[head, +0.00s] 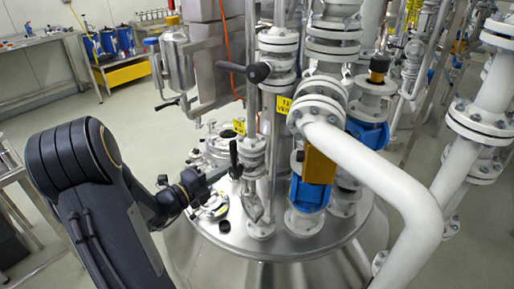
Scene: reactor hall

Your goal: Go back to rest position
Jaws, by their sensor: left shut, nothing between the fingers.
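My left arm comes in from the lower left, and its gripper (222,172) is at the middle left of the head view. The gripper is shut and holds nothing. It is over the left part of the steel reactor lid (240,238), close to a dark upright valve handle (234,155). I cannot tell whether the fingers touch the handle. My right gripper is not in view.
White flanged pipes (385,180) and a blue valve (308,194) with an orange box (319,166) crowd the right of the lid. A steel vessel (177,62) stands behind. Floor (135,115) is clear there.

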